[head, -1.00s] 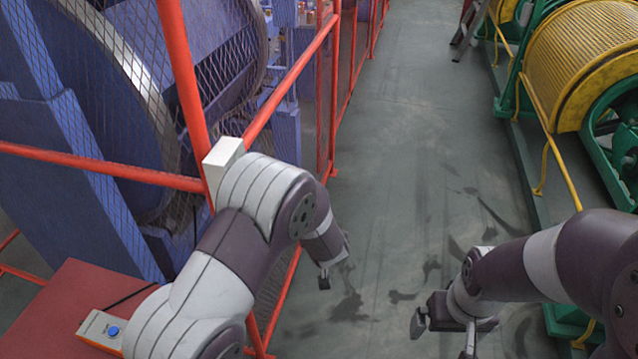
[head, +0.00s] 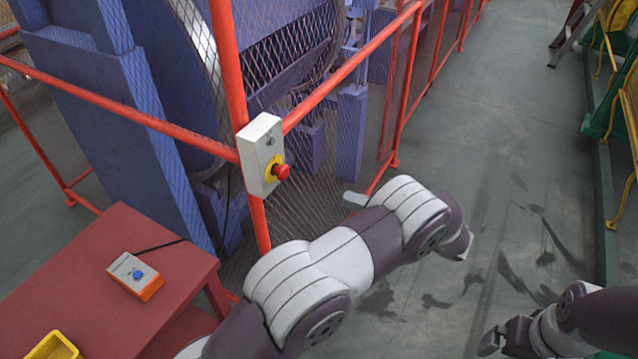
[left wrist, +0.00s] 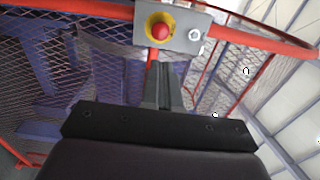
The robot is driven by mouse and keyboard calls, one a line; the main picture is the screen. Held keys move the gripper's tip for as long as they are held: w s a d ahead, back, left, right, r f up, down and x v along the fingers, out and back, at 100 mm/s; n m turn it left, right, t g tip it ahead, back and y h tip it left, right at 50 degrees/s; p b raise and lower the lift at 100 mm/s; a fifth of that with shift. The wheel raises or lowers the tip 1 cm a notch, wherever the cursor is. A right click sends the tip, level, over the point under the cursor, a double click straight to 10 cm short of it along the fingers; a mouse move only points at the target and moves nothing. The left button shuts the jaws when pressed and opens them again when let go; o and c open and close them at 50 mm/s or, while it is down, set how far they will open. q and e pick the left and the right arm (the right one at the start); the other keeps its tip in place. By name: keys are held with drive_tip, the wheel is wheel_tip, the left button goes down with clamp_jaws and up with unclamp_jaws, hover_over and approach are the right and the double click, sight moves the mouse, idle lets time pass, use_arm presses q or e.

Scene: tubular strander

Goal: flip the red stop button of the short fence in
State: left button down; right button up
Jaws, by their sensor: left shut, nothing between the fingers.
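The red stop button (head: 281,171) sits on a yellow base on the side of a white box (head: 258,150), fixed to the corner post of the orange-red fence. In the left wrist view the red button (left wrist: 160,31) shows on its box straight beyond my left fingertips. My left gripper (left wrist: 163,68) is shut and empty, its fingers pointing towards the button, apart from it. In the head view only the grey tip of my left gripper (head: 355,199) shows, right of and below the button; my arm hides the rest. My right gripper (head: 492,343) is low at the right, partly cut off.
A red table (head: 110,255) at the lower left bears a small control box with a blue button (head: 135,275) and a yellow bin (head: 54,347). Blue machinery (head: 100,110) stands behind the mesh fence.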

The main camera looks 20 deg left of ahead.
sight(286, 175)
use_arm(q)
drive_tip(key=a+p, duration=0.1)
drive_tip(key=a, duration=0.3)
drive_tip(key=a+p, duration=0.2)
drive_tip(key=a, duration=0.2)
drive_tip(key=a+p, duration=0.1)
drive_tip(key=a, duration=0.4)
drive_tip(key=shift+w+r+p, duration=0.15)
drive_tip(key=shift+w+p, duration=0.15)
drive_tip(key=shift+w, duration=0.05)
drive_tip(key=shift+w+a, duration=0.1)
drive_tip(key=shift+a, duration=0.3)
